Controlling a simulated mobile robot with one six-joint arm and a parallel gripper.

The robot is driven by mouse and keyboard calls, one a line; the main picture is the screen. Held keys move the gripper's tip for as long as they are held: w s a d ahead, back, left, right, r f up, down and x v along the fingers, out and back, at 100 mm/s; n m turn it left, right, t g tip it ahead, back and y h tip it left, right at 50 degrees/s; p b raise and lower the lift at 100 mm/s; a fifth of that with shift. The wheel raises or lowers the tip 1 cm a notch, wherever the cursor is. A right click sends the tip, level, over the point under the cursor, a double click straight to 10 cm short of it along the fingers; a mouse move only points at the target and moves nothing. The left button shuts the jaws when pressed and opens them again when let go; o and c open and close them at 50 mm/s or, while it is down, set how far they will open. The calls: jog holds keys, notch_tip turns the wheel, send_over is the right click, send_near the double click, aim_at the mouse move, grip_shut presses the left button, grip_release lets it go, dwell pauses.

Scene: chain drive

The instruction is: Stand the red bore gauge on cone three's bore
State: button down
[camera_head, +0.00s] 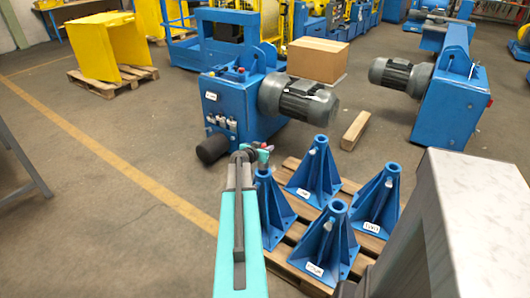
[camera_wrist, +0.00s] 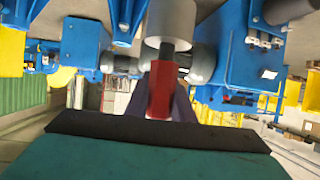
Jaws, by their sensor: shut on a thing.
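My gripper (camera_head: 260,154) is shut on the red bore gauge (camera_head: 266,147). In the wrist view the gauge's red grip (camera_wrist: 161,92) stands between the dark jaws, with a wider pale grey cylinder (camera_wrist: 170,24) at its far end. In the head view the gripper overlaps the top of the left blue cone (camera_head: 270,210); I cannot tell the height between them. Other blue cones with open round tops stand on the pallet: a back one (camera_head: 318,172), a right one (camera_head: 381,200) and a front one (camera_head: 328,245). Their white labels are too small to read surely.
The wooden pallet (camera_head: 291,163) carries the cones. A grey metal surface (camera_head: 475,200) rises close at the right. A blue machine with a grey motor (camera_head: 300,100) stands behind, a wooden beam (camera_head: 355,131) beside it.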

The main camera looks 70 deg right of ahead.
jog(key=shift+w+d, duration=0.25)
jog(key=shift+d, duration=0.3)
jog(key=shift+w+d, duration=0.25)
jog(key=shift+d, duration=0.3)
notch_tip(320, 180, down, 4)
jog(key=shift+r+p, duration=0.25)
jog(key=shift+p, duration=0.25)
jog(key=shift+f+b, duration=0.6)
jog(key=shift+b, duration=0.65)
jog(key=c, duration=1.5)
grip_release()
jog(key=shift+c, duration=0.2)
jog(key=shift+r+p, duration=0.25)
jog(key=shift+p, duration=0.3)
